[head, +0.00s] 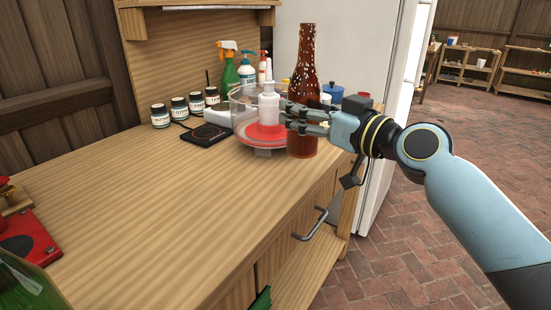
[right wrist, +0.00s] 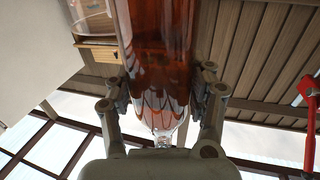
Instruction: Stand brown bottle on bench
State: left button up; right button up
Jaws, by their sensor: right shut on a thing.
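The brown bottle (head: 303,65) is upright at the back right part of the wooden bench (head: 170,210), with pale drops on its neck. My right gripper (head: 303,122) is shut on its body from the right. The bottle's base is near the bench's right end; I cannot tell whether it touches the bench top. In the right wrist view, the brown bottle (right wrist: 158,40) runs between the two fingers of my right gripper (right wrist: 160,92). My left gripper is not in view.
Behind the bottle are a red round stand (head: 262,140) with a white pump bottle (head: 268,105), and a green spray bottle (head: 229,70). Several small jars (head: 179,108) and a black scale (head: 206,135) stand left. A green bottle (head: 30,285) is at lower left. The bench's middle is clear.

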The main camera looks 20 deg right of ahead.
jog(key=a+f, duration=0.2)
jog(key=a+f+b, duration=0.1)
jog(key=f, duration=0.1)
jog(key=a+f, duration=0.2)
jog(key=f, duration=0.1)
jog(key=shift+s+a+b, duration=0.2)
jog(key=shift+a+b, duration=0.1)
jog(key=shift+a, duration=0.05)
jog(key=shift+f, duration=0.2)
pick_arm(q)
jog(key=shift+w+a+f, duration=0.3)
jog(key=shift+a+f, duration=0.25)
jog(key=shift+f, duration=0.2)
pick_arm(e)
jog(key=o, duration=1.3)
jog(key=shift+f, duration=0.1)
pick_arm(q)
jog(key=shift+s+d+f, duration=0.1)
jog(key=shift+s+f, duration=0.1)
pick_arm(e)
jog(key=shift+o, duration=0.2)
